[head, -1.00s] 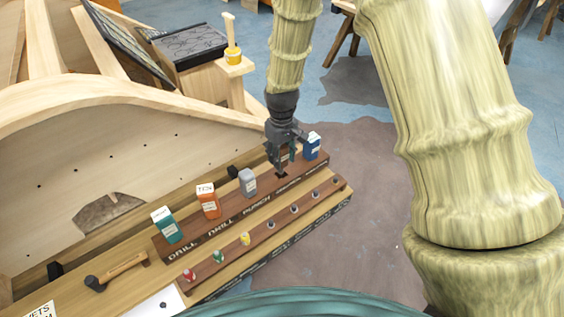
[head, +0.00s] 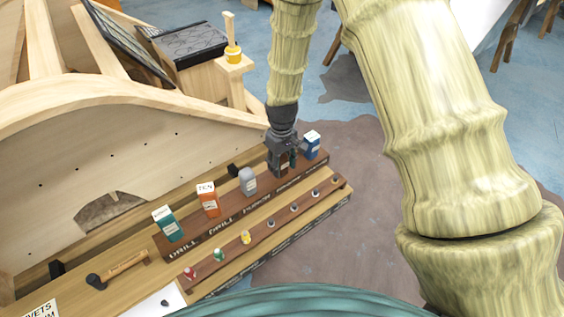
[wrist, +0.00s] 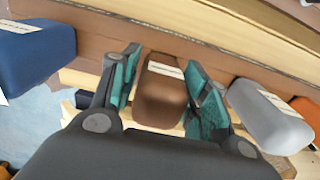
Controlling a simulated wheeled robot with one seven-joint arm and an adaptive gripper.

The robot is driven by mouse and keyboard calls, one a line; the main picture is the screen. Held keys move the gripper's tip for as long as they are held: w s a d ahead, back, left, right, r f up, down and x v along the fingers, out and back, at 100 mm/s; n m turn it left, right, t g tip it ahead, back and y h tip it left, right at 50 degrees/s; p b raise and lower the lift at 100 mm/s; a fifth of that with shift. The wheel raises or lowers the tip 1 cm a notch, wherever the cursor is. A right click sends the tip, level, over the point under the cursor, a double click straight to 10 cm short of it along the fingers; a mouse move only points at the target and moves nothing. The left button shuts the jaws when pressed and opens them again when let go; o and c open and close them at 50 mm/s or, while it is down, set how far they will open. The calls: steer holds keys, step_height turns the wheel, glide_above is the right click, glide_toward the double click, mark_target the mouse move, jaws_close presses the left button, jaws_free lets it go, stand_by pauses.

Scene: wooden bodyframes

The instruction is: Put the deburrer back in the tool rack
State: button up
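The deburrer (wrist: 160,92) is a brown block with a pale label, between my gripper's fingers in the wrist view. In the head view it shows as a small brown patch (head: 284,165) at the right part of the tool rack (head: 225,216), mostly hidden by my gripper. It stands upright at the rack's slot; its lower end is hidden. My gripper (wrist: 164,58) points down, one teal-padded finger on each side of the deburrer. The fingers look slightly apart from it, with a narrow gap at the left one. In the head view my gripper (head: 283,172) is low over the rack.
A blue tool (head: 312,146) stands right of the deburrer. Grey (head: 248,182), orange (head: 208,201) and teal (head: 168,224) tools stand to its left. A lower row holds several small coloured pieces. A hammer (head: 118,269) lies on the bench.

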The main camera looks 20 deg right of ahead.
steer(key=shift+o, duration=0.4)
steer(key=shift+r+b, duration=1.3)
steer(key=shift+r, duration=5.05)
